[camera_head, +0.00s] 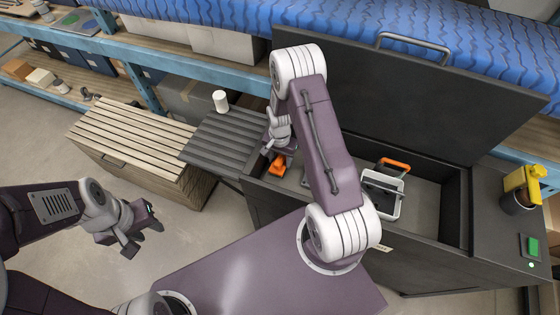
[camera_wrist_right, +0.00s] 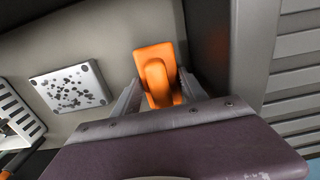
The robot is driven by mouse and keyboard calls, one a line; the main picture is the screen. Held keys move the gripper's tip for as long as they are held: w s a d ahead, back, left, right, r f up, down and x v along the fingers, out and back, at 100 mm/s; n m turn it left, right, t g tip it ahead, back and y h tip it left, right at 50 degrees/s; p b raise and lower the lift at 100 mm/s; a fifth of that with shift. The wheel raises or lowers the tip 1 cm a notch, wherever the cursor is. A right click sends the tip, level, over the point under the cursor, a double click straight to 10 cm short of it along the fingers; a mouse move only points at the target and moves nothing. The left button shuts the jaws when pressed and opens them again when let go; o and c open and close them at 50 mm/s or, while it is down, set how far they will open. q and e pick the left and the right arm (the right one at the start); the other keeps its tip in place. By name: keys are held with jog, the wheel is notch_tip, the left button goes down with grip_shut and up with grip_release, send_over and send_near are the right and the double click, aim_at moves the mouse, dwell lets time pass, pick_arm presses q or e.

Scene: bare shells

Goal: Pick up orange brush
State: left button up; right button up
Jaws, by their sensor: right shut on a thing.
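The orange brush (camera_head: 279,165) is at the left end of the open dark bin, just below my right gripper (camera_head: 272,146). In the right wrist view the brush (camera_wrist_right: 154,60) sits between the two fingers of my right gripper (camera_wrist_right: 160,90), which are shut on it. Whether the brush touches the bin floor I cannot tell. My left gripper (camera_head: 144,240) is open and empty over the floor at the left, far from the brush.
The dark bin (camera_head: 455,210) has its lid (camera_head: 410,100) raised behind it. Inside is a white basket (camera_head: 382,193) with an orange handle. A slatted crate (camera_head: 130,140) and a white cup (camera_head: 220,101) are to the left.

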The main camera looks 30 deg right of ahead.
aim_at(280, 157)
notch_tip(280, 157, up, 4)
jog(key=shift+w+f+b, duration=0.1)
jog(key=shift+b, duration=0.3)
jog(key=s+d+r+b, duration=0.1)
jog(key=s+d+r, duration=0.4)
jog(key=d, duration=0.5)
jog(key=shift+s+d+r, duration=0.15)
jog(key=shift+s+r, duration=0.15)
jog(key=shift+r, duration=0.75)
